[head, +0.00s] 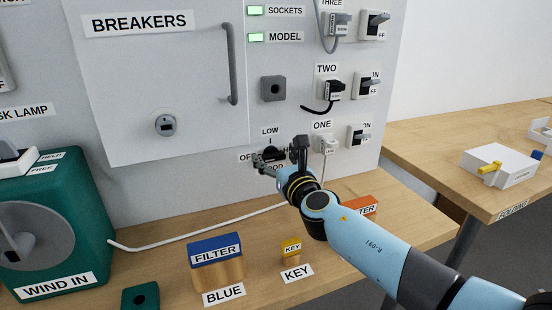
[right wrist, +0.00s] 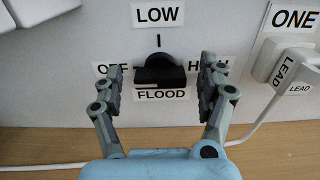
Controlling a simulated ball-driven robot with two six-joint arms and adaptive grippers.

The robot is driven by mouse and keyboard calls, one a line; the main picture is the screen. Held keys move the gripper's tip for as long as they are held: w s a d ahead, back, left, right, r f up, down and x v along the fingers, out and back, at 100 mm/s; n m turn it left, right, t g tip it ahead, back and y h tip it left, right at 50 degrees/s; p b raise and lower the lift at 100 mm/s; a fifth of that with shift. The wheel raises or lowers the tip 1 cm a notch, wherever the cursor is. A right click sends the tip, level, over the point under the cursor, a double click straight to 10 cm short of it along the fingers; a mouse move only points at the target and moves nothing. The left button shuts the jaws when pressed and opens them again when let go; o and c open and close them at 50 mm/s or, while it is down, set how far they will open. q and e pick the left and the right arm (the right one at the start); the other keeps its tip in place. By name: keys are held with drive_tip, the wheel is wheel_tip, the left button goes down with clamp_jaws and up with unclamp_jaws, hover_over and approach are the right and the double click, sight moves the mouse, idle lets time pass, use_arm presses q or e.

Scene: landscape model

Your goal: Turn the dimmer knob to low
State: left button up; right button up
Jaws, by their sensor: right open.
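The black dimmer knob (right wrist: 158,68) is on the wall panel above the FLOOD label (right wrist: 162,95), with LOW (right wrist: 157,15) above it, OFF at left and HIGH at right. A white mark on the knob's bar lies on its left half, toward OFF. My right gripper (right wrist: 162,76) is open, one finger on each side of the knob with gaps between; the fingers partly cover OFF and HIGH. In the head view my right gripper (head: 279,157) hides much of the knob (head: 271,151). My left gripper is not in view.
Plug ONE (head: 329,146) and its switch (head: 358,135) are close at right. A white cable (head: 210,230) runs along the wooden bench below. The blue filter block (head: 216,263) and yellow key block (head: 291,251) stand in front. The breaker door (head: 150,70) is up left.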

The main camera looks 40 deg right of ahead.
drive_tip(key=shift+w, duration=0.1)
drive_tip(key=c, duration=1.2)
